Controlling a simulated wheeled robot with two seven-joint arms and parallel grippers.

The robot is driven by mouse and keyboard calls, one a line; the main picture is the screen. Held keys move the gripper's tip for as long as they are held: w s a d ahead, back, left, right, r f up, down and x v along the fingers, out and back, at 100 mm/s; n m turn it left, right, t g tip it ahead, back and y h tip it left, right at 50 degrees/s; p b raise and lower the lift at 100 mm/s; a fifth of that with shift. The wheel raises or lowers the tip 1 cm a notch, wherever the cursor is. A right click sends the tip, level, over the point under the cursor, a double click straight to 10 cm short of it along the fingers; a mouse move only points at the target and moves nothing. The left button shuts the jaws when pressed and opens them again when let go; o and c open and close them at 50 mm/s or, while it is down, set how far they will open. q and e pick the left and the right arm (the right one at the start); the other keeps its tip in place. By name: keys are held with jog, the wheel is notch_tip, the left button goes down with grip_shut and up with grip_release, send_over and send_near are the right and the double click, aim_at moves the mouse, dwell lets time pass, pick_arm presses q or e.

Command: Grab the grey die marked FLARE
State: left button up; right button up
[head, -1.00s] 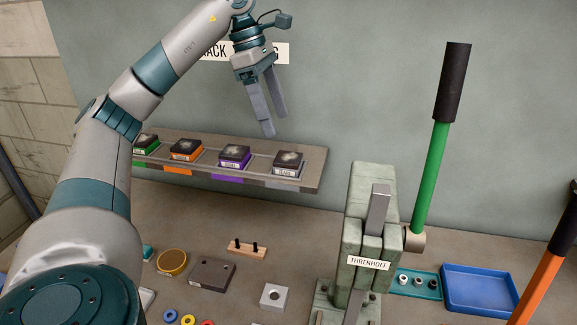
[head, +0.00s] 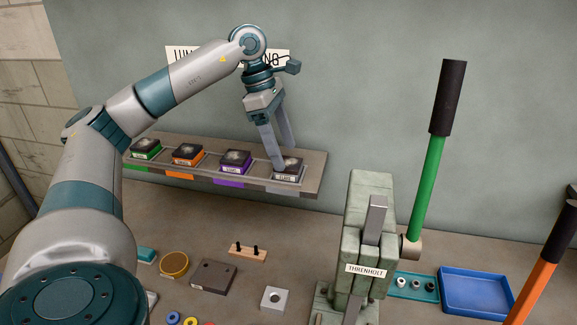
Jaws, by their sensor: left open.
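The grey die (head: 287,171) sits at the right end of the wall shelf, dark on top, with a small white label too small to read surely. My left gripper (head: 284,157) is open and points down at this die. Its near finger hangs over the die's left edge, and its other finger is behind the die's top from here. I cannot tell whether the fingers touch it. To the left on the shelf stand a purple die (head: 236,161), an orange die (head: 187,154) and a green die (head: 145,148). My right gripper is not in view.
The shelf (head: 314,172) runs along the wall, with colour tabs under each place. On the bench stand a press (head: 369,220) with a green lever (head: 427,180), a blue tray (head: 474,289) and small parts. An orange lever (head: 541,278) is at far right.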

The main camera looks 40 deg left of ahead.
aim_at(287, 162)
pick_arm(q)
jog(key=shift+p+x, duration=0.5)
jog(key=shift+x, duration=1.2)
jog(key=shift+a, duration=0.1)
grip_shut()
